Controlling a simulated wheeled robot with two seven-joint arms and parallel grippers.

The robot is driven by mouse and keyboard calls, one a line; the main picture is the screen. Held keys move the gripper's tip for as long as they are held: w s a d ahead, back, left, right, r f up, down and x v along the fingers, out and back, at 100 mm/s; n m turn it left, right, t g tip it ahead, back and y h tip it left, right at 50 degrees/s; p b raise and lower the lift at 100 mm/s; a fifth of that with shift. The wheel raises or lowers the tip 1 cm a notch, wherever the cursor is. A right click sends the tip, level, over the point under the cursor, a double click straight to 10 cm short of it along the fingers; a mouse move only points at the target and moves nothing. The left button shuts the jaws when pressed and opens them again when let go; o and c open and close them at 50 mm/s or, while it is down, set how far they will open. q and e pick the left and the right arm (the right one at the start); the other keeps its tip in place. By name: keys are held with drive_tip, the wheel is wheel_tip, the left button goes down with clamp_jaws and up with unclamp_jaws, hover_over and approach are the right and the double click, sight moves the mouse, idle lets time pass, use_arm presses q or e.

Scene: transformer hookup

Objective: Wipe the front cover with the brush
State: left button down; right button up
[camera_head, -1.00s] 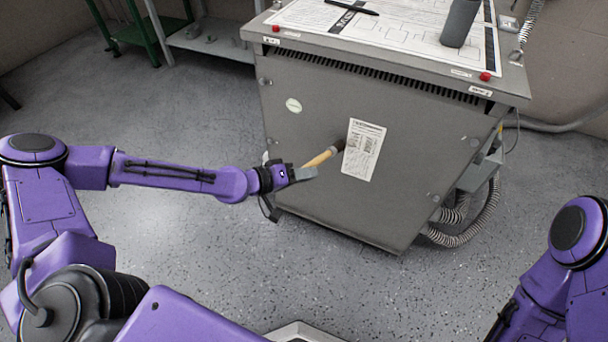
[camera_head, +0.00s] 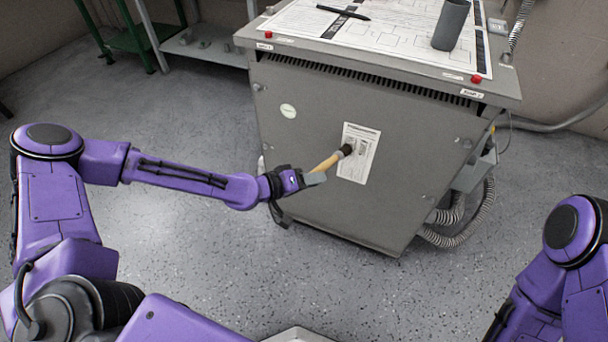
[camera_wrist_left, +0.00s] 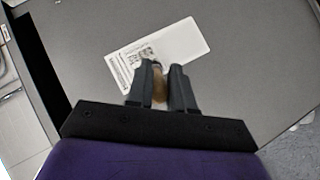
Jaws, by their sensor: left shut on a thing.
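The front cover (camera_head: 297,124) is the large grey panel of the transformer cabinet, with a white label (camera_head: 360,166) on it. My left gripper (camera_head: 318,177) is shut on the brush (camera_head: 328,162), which has a wooden handle and dark bristles. The bristle end lies over the label's left part in the head view; I cannot tell for sure whether it touches. In the left wrist view the brush handle (camera_wrist_left: 159,88) shows between the two fingers, and its bristles are mostly hidden. My right arm shows at the right edge, but its gripper is out of view.
On the cabinet top lie a paper diagram (camera_head: 400,35), a black pen (camera_head: 343,12) and a dark grey cylinder (camera_head: 451,25). Corrugated hoses (camera_head: 470,222) hang at the cabinet's right side. A green-framed table (camera_head: 135,40) stands at the back left. The floor in front is clear.

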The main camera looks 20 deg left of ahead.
use_arm(q)
drive_tip(key=shift+d, duration=2.45)
drive_tip(key=a+b, duration=0.2)
drive_tip(key=a, duration=0.6)
drive_tip(key=shift+s+a+p, duration=0.1)
drive_tip(key=shift+s+p, duration=1.2)
drive_tip(key=shift+s, duration=1.65)
drive_tip(key=shift+s, duration=0.1)
